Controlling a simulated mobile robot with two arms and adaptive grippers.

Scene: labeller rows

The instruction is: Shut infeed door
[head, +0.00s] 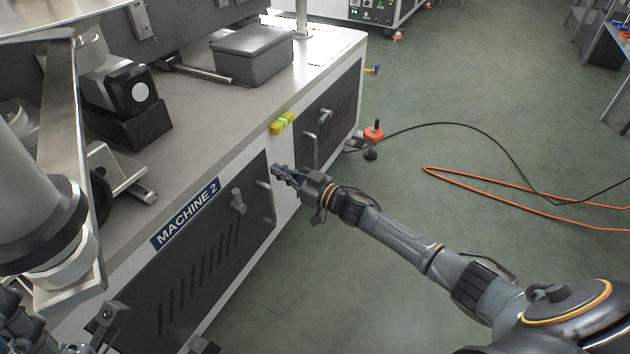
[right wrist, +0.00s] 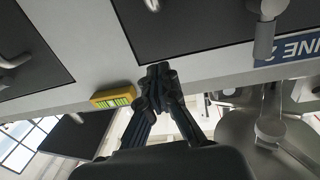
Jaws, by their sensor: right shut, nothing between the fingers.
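No door is marked as infeed in these views. The machine's front has a large dark vented door (head: 205,265) beside the MACHINE 2 sign and a smaller dark vented door (head: 336,112) farther right. Both look flush with the pale frame. The large door has a knob and a bar handle (head: 266,205). My right gripper (head: 283,173) is shut and empty, in front of the pale strip between the doors, close to the handle's top.
A grey lidded box (head: 252,54) stands on the worktop. Floor right of the machine is mostly clear.

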